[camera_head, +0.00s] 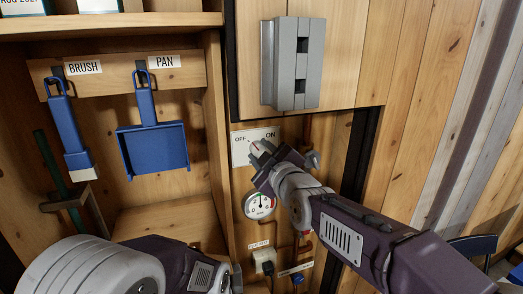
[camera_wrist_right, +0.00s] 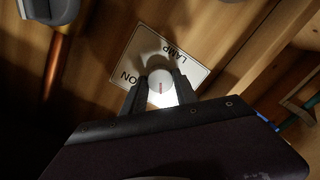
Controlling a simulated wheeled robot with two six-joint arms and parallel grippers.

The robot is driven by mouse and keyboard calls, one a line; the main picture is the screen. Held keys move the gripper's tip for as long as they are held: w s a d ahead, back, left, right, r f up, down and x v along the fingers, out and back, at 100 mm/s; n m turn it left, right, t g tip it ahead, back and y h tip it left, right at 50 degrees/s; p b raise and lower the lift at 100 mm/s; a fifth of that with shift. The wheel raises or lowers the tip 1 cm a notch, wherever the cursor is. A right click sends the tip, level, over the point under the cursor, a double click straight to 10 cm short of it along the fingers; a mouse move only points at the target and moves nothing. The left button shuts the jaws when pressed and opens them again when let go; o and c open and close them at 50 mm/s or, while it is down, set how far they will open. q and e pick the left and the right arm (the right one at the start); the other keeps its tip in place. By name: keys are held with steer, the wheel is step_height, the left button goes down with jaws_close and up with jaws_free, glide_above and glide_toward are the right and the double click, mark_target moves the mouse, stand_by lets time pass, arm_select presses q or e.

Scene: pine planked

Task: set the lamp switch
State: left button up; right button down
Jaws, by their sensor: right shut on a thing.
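The lamp switch is a round white knob (camera_wrist_right: 160,80) with a short red mark, on a white plate (camera_wrist_right: 196,71) lettered LAMP and ON in the right wrist view. The plate (camera_head: 240,151) also shows in the head view, with OFF at left and ON at right. My right gripper (camera_head: 261,153) is at the plate. In the wrist view, its two dark fingers (camera_wrist_right: 158,90) are shut on the knob, one on each side. The gripper hides part of the plate, and I cannot tell which setting the mark points to. My left gripper is out of view; only its arm shows at bottom left.
A grey box (camera_head: 291,62) is mounted above the plate, and a round gauge (camera_head: 259,205) sits below it. A copper pipe (camera_wrist_right: 57,62) runs beside the plate. A blue brush (camera_head: 66,125) and blue pan (camera_head: 153,149) hang at left.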

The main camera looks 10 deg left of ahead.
steer(key=shift+n+p, duration=0.7)
steer(key=shift+n, duration=0.2)
steer(key=c, duration=0.9)
jaws_free()
steer(key=shift+c, duration=0.2)
steer(key=b+v, duration=0.1)
steer(key=v, duration=0.8)
steer(key=shift+a, duration=0.1)
